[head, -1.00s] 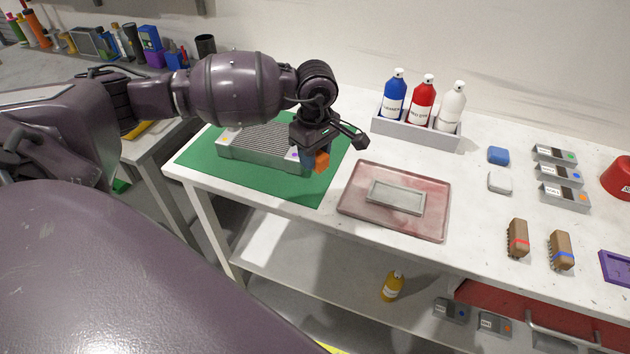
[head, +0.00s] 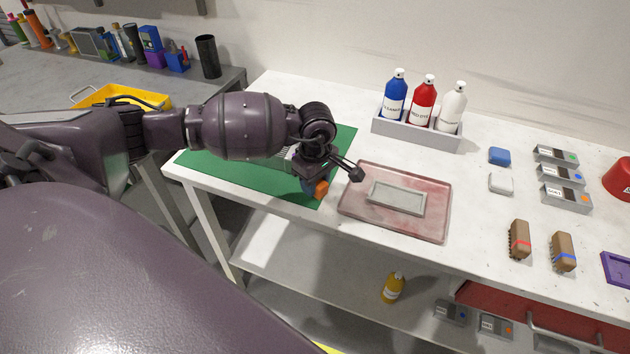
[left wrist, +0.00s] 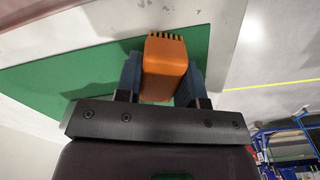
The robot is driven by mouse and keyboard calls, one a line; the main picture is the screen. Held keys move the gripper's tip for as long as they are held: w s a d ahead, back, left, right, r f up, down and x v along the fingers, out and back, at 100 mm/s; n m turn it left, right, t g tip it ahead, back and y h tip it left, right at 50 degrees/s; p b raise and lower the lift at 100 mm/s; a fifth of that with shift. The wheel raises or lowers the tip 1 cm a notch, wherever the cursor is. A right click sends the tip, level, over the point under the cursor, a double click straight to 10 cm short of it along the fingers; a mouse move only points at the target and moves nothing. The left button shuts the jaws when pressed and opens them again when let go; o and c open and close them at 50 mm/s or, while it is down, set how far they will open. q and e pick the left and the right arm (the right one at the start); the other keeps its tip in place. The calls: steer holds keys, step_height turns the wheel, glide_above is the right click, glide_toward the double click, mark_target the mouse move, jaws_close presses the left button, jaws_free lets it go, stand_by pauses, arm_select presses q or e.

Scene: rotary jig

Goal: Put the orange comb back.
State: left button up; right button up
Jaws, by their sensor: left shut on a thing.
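The orange comb (head: 321,189) is held in my left gripper (head: 311,187), over the front right part of the green mat (head: 240,187). In the left wrist view the comb (left wrist: 165,68) sits between the two fingers of the left gripper (left wrist: 163,82), with its short teeth pointing away from the palm. The green mat (left wrist: 60,82) shows behind it. I cannot tell whether the comb touches the mat. A ridged grey block on the mat is mostly hidden behind my left arm. My right gripper is not in view.
A reddish tray (head: 430,222) with a grey rectangular plate (head: 397,197) lies just right of the gripper. A bottle rack (head: 415,132) stands behind. Two brown brushes (head: 519,240) (head: 562,252) and several labelled grey boxes are further right. The table's front edge is close.

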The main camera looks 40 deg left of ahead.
arm_select(q)
steer(key=shift+f, duration=0.1)
steer(key=o, duration=0.5)
steer(key=shift+f, duration=0.1)
steer(key=shift+c, duration=0.2)
steer(key=o, duration=0.4)
steer(key=shift+o, duration=0.2)
step_height(320, 180, up, 12)
steer(key=shift+r, duration=0.25)
steer(key=shift+d, duration=0.1)
